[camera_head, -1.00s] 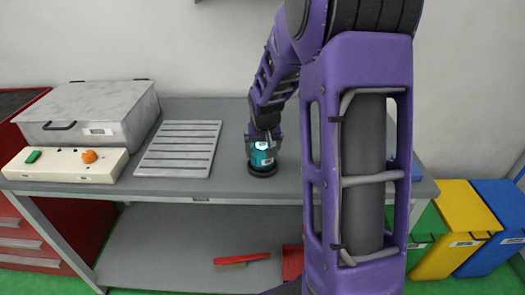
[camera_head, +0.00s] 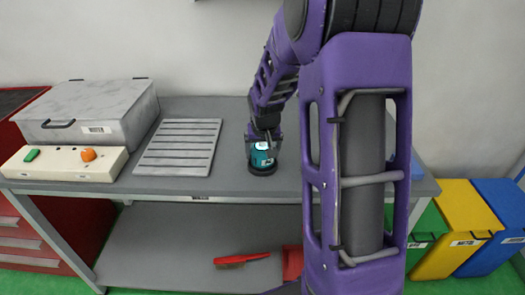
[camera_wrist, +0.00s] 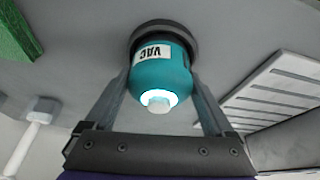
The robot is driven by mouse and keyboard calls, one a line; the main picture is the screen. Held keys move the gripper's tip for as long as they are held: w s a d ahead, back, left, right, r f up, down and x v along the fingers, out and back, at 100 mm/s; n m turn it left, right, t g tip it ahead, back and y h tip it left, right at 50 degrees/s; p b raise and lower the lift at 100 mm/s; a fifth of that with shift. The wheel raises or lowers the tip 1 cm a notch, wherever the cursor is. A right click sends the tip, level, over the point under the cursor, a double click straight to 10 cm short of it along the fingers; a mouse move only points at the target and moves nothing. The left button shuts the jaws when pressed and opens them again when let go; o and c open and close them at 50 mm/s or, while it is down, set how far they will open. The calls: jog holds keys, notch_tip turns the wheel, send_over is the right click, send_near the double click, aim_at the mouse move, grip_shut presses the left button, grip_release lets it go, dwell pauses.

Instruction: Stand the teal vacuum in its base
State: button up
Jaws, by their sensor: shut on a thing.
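The teal vacuum (camera_head: 262,157) is a short cylinder with a white label and a pale top. It stands upright at the dark round base (camera_head: 263,170) on the grey bench; I cannot tell whether it is fully seated. In the wrist view the teal vacuum (camera_wrist: 160,75) shows its VAC label, and the dark ring of the base (camera_wrist: 165,28) surrounds its far end. My gripper (camera_head: 263,143) comes down from above. In the wrist view my gripper (camera_wrist: 162,95) has a finger on each side of the vacuum and is shut on it.
A slatted grey panel (camera_head: 180,147) lies left of the vacuum on the bench (camera_head: 232,180). A grey case (camera_head: 90,110) and a cream control box (camera_head: 65,163) stand further left. A green object (camera_wrist: 15,35) and white rod (camera_wrist: 30,135) show in the wrist view.

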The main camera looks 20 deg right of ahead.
jog(key=shift+f, duration=0.25)
jog(key=o, duration=1.2)
jog(key=shift+c, duration=0.2)
jog(key=shift+r, duration=0.1)
jog(key=shift+p+v, duration=2.4)
jog(key=shift+v, duration=1.7)
jog(key=v, duration=0.2)
jog(key=shift+s+a+r, duration=0.1)
jog(key=shift+s+r, duration=0.15)
